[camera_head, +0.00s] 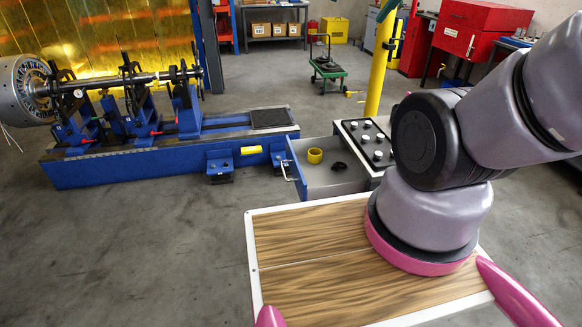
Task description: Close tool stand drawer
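The tool stand (343,124) stands in the middle of the view, beyond the wooden top that bears my arm. Its drawer (337,185) is pulled out toward the left, and its grey inside shows. A metal handle (288,172) sits on the blue drawer front (296,168). A yellow ring, like a tape roll (315,156), and a small black object (338,166) lie in the drawer. My arm covers the right part of the stand and leaves the picture at the right edge. My gripper is not in view.
Several round knob-like pieces lie on the stand's dark top. A blue balancing machine (170,165) with a rotor stands at the left, its right end close to the drawer front. A yellow post (378,70) rises behind the stand. Open grey floor (150,245) lies at the lower left.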

